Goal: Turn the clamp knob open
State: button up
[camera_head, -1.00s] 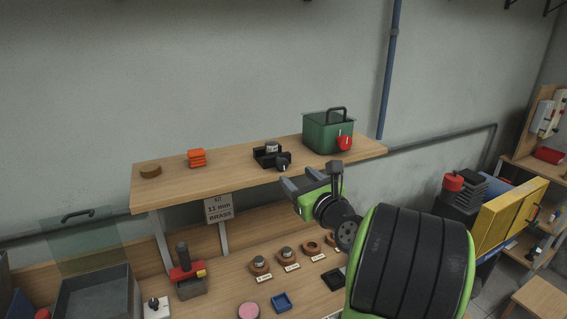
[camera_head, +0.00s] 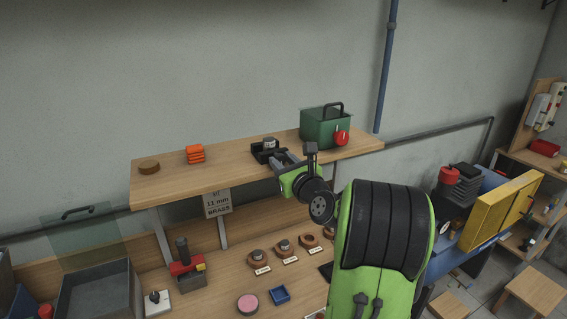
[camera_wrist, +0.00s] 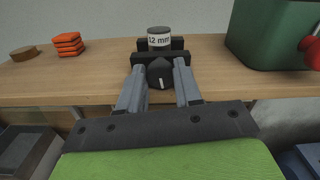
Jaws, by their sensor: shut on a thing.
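The black clamp (camera_head: 259,153) sits on the wooden shelf and holds a grey cylinder (camera_wrist: 159,38) labelled "12 mm" between its two jaws. Its black knob (camera_wrist: 159,74), with a white pointer line standing about upright, faces me on the front of the clamp. My gripper (camera_head: 283,161) reaches the clamp at the shelf's front edge. In the wrist view its two grey fingers (camera_wrist: 159,80) are on either side of the knob, shut on it. In the head view my gripper hides the knob.
A green box (camera_head: 322,128) with a red knob (camera_head: 341,138) stands right of the clamp. Orange stacked pieces (camera_head: 194,154) and a brown disc (camera_head: 149,167) lie to the left on the shelf (camera_head: 225,167). Below are a workbench with several ring holders and a grey bin (camera_head: 95,290).

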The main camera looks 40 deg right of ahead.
jog(key=shift+n, duration=0.8)
jog(key=o, duration=1)
jog(key=shift+o, duration=0.2)
jog(key=b+v, duration=0.3)
jog(key=v, duration=1.2)
jog(key=shift+s+a+b, duration=0.2)
jog(key=shift+s+b, duration=0.15)
